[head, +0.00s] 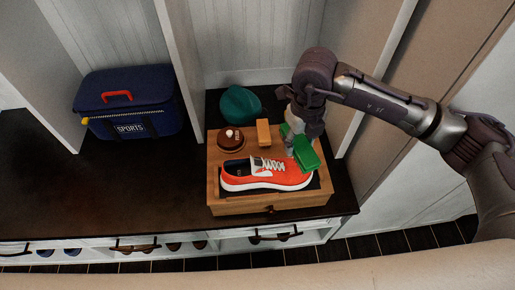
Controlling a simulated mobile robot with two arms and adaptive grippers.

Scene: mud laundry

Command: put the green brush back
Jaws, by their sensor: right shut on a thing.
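My right gripper (292,143) is shut on the green brush from above and behind. The fingertips are small and partly hidden by the brush and the hand. I cannot tell whether the brush touches the box. My left gripper is not in view.
The orange shoe (262,177) lies in the box. Behind it are a round brown tin (230,141), a tan block (264,133) and a teal cap (240,104). A blue sports bag (130,103) stands left. The dark bench top (120,195) between is clear; white dividers (185,60) rise behind.

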